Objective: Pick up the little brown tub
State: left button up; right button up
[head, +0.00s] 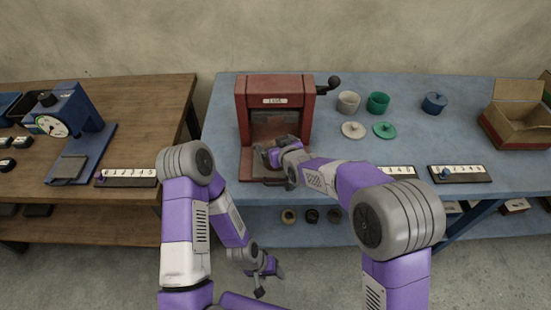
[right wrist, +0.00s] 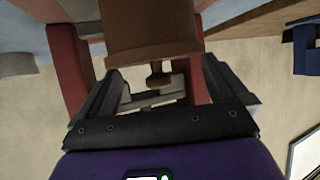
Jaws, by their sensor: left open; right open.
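The brown tub (right wrist: 150,25) shows upside down in the right wrist view, with a wider lid-like rim (right wrist: 152,52) and a small knob (right wrist: 157,76). My right gripper (right wrist: 152,88) is open, its fingers on either side of the knob. I cannot tell whether they touch anything. In the head view my right gripper (head: 268,155) is at the front opening of the red press (head: 273,84), and the tub is hidden behind the gripper and arm. My left gripper (head: 263,274) is open and empty, low in front of the blue table.
The blue table (head: 340,85) holds a white tub (head: 348,102), a green tub (head: 378,103), loose lids beside them, a dark blue lidded tub (head: 434,103) and an open box (head: 515,120). A numbered rail (head: 460,174) lies at the front. A wooden table (head: 130,100) stands left.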

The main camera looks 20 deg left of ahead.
jog(key=c, duration=1)
jog(key=shift+r, duration=0.15)
